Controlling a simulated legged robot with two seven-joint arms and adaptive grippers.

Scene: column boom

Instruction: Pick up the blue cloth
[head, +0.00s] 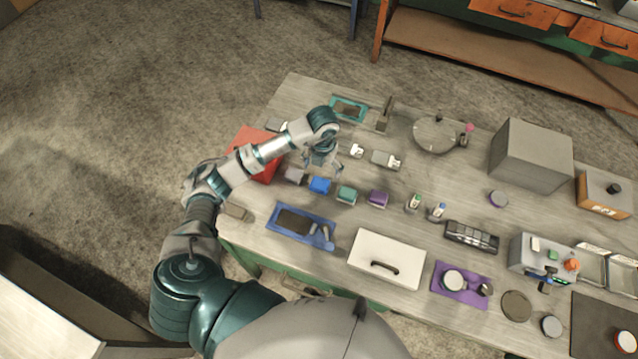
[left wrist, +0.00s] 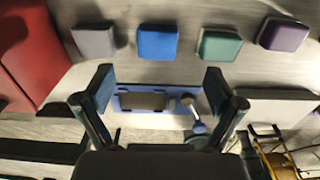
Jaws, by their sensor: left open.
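The blue cloth (head: 319,185) is a small folded block on the table, in a row between a grey cloth (head: 295,176) and a green cloth (head: 346,195). In the left wrist view the blue cloth (left wrist: 157,42) lies flat near the top, beyond the fingertips. My left gripper (head: 321,163) is open and empty, above the table close to the blue cloth. In the left wrist view its two fingers (left wrist: 160,82) stand wide apart, with no cloth between them. My right gripper is not in view.
A purple cloth (head: 378,198) ends the row at right. A red box or bin (head: 262,168) is at left, partly behind my arm. A blue tray (head: 283,233) lies in front of the row, beside a white box (head: 386,250). Small bottles (head: 414,203) stand further right.

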